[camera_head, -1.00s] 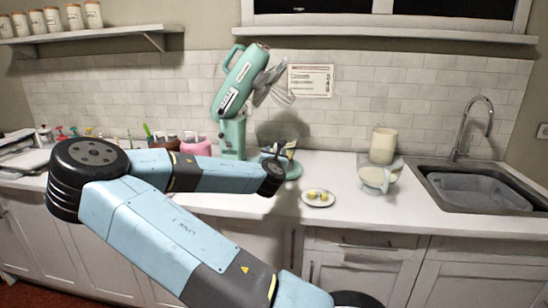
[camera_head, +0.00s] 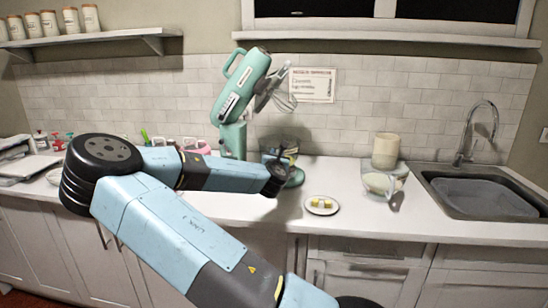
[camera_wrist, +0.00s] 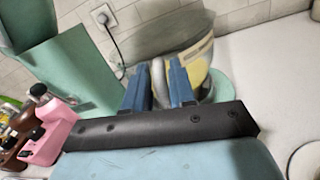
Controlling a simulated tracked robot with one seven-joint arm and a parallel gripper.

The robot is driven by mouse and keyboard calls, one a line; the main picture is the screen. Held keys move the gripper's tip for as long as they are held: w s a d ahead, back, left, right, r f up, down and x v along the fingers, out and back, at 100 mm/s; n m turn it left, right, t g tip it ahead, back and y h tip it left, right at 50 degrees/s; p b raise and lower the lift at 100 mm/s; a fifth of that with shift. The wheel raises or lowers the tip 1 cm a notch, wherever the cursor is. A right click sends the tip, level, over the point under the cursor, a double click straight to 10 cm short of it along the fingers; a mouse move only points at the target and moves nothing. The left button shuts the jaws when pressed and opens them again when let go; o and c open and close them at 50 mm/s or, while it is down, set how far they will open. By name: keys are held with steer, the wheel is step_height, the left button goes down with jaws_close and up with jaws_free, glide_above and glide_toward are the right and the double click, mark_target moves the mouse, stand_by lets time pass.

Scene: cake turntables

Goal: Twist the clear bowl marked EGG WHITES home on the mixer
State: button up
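The mint-green mixer (camera_head: 238,97) stands against the back wall with its head tilted up and its whisk in the air. A clear bowl (camera_head: 283,146) sits at the mixer's round base, partly hidden by my arm. In the wrist view the bowl (camera_wrist: 198,48) shows a yellow patch, but no lettering is legible. My gripper (camera_wrist: 160,66) has its blue fingers on both sides of the bowl's grey handle (camera_wrist: 158,80) and looks closed on it. A second clear bowl (camera_head: 383,182) with pale contents stands farther right on the counter; its marking cannot be read.
A small plate (camera_head: 311,209) with yellow pieces lies in front of the mixer. A cream canister (camera_head: 386,148) stands behind the second bowl. The sink (camera_head: 447,198) is at the right. Pink and brown bottles (camera_wrist: 48,132) stand left of the mixer.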

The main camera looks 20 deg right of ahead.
jaws_close()
steer(key=shift+w+a+m+g+h, duration=0.45)
steer(key=shift+a+m+g+h, duration=0.2)
steer(key=shift+h, duration=0.35)
steer(key=o, duration=0.5)
jaws_free()
